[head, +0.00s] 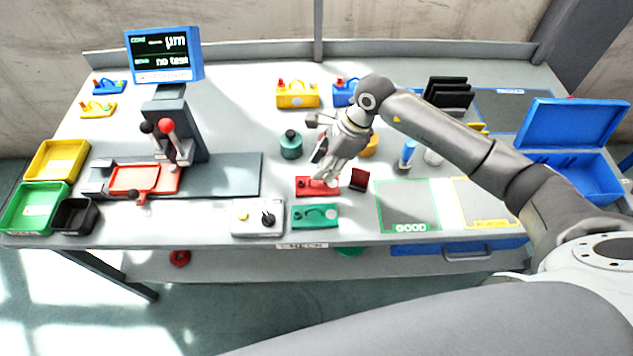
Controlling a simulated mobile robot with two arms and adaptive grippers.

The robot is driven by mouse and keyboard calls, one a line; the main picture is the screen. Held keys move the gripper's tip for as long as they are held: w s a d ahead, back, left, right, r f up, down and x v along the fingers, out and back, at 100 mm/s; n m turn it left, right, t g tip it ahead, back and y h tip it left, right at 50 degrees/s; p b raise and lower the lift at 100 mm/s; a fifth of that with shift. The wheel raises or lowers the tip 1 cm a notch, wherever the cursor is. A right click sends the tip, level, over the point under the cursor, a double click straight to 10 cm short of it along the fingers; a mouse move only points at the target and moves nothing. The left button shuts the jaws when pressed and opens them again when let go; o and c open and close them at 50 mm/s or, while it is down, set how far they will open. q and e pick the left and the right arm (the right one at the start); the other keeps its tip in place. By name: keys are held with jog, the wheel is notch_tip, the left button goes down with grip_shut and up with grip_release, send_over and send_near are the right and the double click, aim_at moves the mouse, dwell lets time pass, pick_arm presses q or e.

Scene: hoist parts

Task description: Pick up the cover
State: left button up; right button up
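My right gripper (325,177) reaches down from the upper right to a red part (303,188) near the front middle of the table. Its fingertips are at the red part's top, and they partly hide it. I cannot tell whether the fingers touch it or are closed on it. The red part lies flat on the table. A green part (315,217) of similar shape lies just in front of it. Which of these coloured parts is the cover is not clear from this view. My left gripper is not in view.
A small dark-red block (359,180) stands just right of the gripper, and a teal round part (291,145) behind it. A grey box with knobs (257,218) lies front left. The GOOD area (408,206) is empty. An open blue case (572,137) stands at right.

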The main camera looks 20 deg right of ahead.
jog(key=p+x, duration=0.1)
jog(key=x, duration=0.3)
jog(key=shift+w+f+p, duration=0.1)
jog(key=shift+f+p, duration=0.05)
jog(key=shift+p, duration=0.2)
jog(key=shift+a+f, duration=0.1)
jog(key=shift+f, duration=0.25)
grip_shut()
